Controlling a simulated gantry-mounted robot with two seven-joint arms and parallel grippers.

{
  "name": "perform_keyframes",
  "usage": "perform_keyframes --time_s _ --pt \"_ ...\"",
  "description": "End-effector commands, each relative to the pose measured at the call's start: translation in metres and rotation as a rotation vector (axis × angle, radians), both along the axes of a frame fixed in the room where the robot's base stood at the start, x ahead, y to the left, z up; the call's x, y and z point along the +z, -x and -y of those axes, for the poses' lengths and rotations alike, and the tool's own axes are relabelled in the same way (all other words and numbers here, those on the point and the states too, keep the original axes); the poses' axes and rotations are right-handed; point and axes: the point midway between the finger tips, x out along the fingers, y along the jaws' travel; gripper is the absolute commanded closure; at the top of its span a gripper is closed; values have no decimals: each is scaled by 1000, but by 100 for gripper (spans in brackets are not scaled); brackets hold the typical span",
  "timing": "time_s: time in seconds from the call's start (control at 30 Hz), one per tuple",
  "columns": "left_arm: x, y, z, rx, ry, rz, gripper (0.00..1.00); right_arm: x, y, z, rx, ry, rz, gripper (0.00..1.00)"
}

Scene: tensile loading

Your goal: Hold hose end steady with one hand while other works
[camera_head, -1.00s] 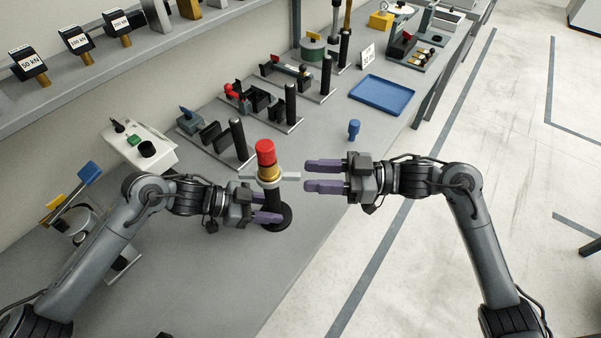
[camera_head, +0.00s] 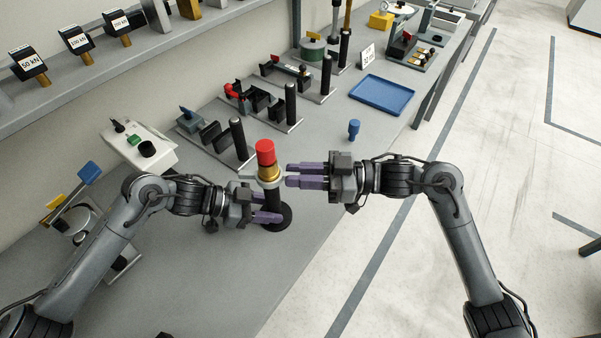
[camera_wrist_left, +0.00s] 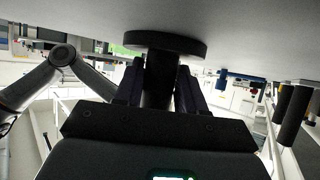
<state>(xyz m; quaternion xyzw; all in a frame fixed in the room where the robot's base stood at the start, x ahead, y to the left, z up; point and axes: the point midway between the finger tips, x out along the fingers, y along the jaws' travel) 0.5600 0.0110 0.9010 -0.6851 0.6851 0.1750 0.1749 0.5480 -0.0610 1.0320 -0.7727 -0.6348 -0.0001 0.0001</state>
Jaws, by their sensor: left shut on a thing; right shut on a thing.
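The hose end is a black upright stem (camera_head: 271,203) on a round black base on the bench, with a brass collar (camera_head: 269,172) and a red cap (camera_head: 265,152) on top. A grey two-winged piece (camera_head: 249,175) sits around the collar. My left gripper (camera_head: 268,215) is shut on the stem from the left, below the wings. In the left wrist view the stem (camera_wrist_left: 159,82) stands between its fingers, beside the round base (camera_wrist_left: 165,42). My right gripper (camera_head: 288,175) is shut on the right wing, which its fingers hide.
A small blue part (camera_head: 353,130) and a blue tray (camera_head: 383,94) are on the bench to the right and farther back. Black-posted fixtures (camera_head: 240,140) stand behind. A control box (camera_head: 140,147) is at the left.

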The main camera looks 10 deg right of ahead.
Motion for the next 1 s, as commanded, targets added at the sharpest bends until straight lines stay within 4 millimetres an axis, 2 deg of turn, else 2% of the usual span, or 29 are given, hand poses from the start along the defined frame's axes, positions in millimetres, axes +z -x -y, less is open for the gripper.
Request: perform_keyframes --time_s 0.63,0.67,0.77,1.0 --pt "1 0 0 0 1 1 78 0 6 -2 -90 1 -1 100" --pt "1 0 0 0 1 1 78 0 6 -2 -90 1 -1 76" --pt "1 0 0 0 1 1 78 0 6 -2 -90 0 0 61" --pt "1 0 0 0 1 1 78 0 6 -1 -90 0 0 60"
